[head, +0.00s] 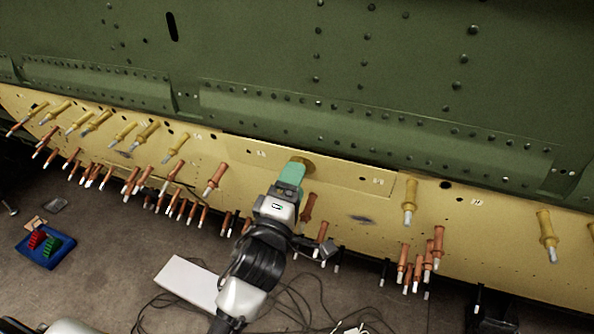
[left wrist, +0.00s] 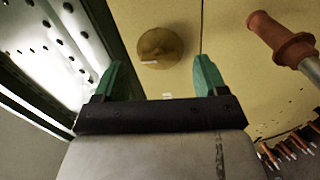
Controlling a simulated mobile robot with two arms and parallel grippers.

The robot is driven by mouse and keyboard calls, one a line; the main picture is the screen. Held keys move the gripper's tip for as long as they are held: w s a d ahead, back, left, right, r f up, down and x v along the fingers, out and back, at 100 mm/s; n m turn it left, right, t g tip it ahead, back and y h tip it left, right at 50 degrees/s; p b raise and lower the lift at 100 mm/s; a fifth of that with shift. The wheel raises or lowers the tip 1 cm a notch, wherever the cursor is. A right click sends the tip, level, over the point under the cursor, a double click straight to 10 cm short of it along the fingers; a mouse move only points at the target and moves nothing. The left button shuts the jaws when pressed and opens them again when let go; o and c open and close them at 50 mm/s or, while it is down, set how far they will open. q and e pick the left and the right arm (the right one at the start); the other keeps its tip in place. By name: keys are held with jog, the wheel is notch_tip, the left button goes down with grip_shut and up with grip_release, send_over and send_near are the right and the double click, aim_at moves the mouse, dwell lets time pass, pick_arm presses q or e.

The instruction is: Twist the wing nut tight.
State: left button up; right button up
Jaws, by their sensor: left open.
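A round brass-coloured piece (left wrist: 160,47) sits on the yellow skin panel in the left wrist view. It looks like a flat disc with a small pale mark, and I cannot make out wings on it. In the head view the brass piece (head: 308,163) shows just beyond my left gripper (head: 293,171), which partly hides it. The green fingers of my left gripper (left wrist: 158,72) are open and empty. The disc appears between and beyond the fingertips, and I see no contact. My right gripper is not in view.
Copper fasteners (head: 215,180) and yellow fasteners (head: 410,201) stick out of the yellow panel. A copper fastener (left wrist: 283,40) stands close to the right finger. Green riveted skin (head: 300,60) lies above. A blue tray (head: 46,246), white box (head: 188,283) and cables lie on the floor.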

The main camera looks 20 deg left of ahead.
pick_arm(q)
jog(key=shift+x, duration=1)
jog(key=c, duration=0.9)
